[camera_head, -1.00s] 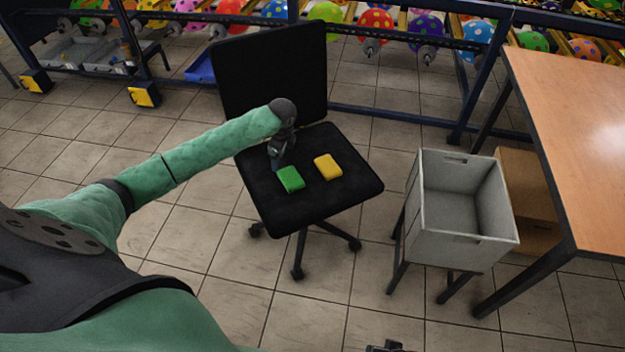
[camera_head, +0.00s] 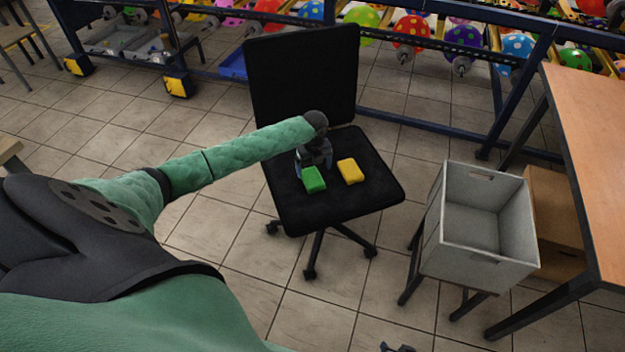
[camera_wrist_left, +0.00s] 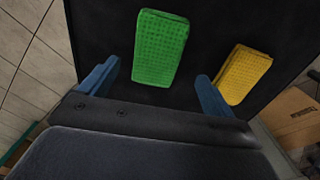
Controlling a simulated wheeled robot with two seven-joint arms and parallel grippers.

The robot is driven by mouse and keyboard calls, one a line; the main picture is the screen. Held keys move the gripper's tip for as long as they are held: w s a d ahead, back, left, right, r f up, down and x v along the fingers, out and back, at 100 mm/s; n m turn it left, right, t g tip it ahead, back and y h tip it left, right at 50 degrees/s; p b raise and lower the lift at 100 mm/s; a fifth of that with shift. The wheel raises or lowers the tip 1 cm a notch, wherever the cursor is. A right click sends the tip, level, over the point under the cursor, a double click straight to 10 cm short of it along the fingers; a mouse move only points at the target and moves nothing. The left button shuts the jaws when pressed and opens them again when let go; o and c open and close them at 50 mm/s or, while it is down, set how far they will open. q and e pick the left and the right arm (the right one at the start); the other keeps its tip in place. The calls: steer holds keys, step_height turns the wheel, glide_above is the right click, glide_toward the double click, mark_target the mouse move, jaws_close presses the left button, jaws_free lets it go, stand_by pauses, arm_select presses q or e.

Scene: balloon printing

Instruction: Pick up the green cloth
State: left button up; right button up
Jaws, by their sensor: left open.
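The green cloth (camera_head: 313,180), a folded block, lies on the black chair seat (camera_head: 335,208). In the left wrist view the green cloth (camera_wrist_left: 161,48) lies ahead of and between the two blue fingers. My left gripper (camera_head: 314,163) is just behind the cloth, above the seat. The left wrist view shows the gripper (camera_wrist_left: 155,85) open, with nothing between its fingers. Whether the fingertips touch the seat cannot be told. A small dark part at the bottom edge of the head view may be my right gripper (camera_head: 397,348); its jaws are not clear.
A yellow cloth (camera_head: 350,171) lies right of the green one, close to the right finger in the left wrist view (camera_wrist_left: 243,74). The chair backrest (camera_head: 302,75) rises behind. A grey crate (camera_head: 490,250) and a wooden table (camera_head: 595,150) stand to the right.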

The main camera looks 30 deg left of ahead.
mark_target(312, 177)
arm_select(q)
steer(key=f, duration=0.4)
steer(key=shift+s+a, duration=0.1)
steer(key=shift+a, duration=0.15)
steer(key=shift+f, duration=0.45)
arm_select(e)
step_height(312, 177, up, 2)
steer(key=shift+s+r, duration=0.1)
arm_select(q)
steer(key=shift+c, duration=0.4)
steer(key=c, duration=1)
